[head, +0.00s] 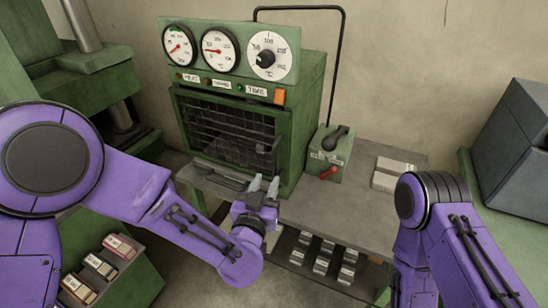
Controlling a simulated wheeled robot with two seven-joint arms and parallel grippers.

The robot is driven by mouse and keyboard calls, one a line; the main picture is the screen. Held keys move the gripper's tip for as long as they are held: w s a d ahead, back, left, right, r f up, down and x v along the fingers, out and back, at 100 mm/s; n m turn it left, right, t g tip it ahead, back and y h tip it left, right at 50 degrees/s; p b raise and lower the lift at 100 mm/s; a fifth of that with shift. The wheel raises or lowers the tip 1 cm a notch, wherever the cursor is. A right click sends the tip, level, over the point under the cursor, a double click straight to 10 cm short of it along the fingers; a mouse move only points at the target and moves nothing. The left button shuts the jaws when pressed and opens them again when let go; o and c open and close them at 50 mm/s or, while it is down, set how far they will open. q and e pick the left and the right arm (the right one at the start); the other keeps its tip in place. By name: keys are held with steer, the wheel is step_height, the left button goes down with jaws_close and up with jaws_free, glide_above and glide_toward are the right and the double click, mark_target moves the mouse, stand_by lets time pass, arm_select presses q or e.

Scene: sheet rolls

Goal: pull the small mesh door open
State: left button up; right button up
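The small mesh door (228,130) is a dark wire grid in the front of a green cabinet below the gauges. It looks shut. A dark upright piece that looks like its handle (276,152) is at the door's right side. My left gripper (264,184) is just below and in front of that piece, its two grey fingertips pointing up toward it. The fingertips are apart with nothing visible between them. I cannot tell whether they touch the door. My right arm (440,215) comes in from the right; its gripper is out of view.
Two white gauges, a black dial (268,56) and a labelled switch row sit above the door. A green lever box (331,153) stands right of the cabinet on the grey bench (345,210). Small metal blocks (322,262) lie below. A grey box (515,130) stands far right.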

mark_target(274, 163)
arm_select(q)
steer(key=p+x, duration=0.2)
steer(key=x, duration=0.6)
steer(key=shift+w+d+p, duration=0.1)
steer(key=shift+w+p, duration=0.1)
steer(key=shift+p, duration=0.1)
steer(key=shift+w, duration=0.4)
steer(key=shift+d, duration=0.1)
steer(key=shift+s, duration=0.1)
jaws_close()
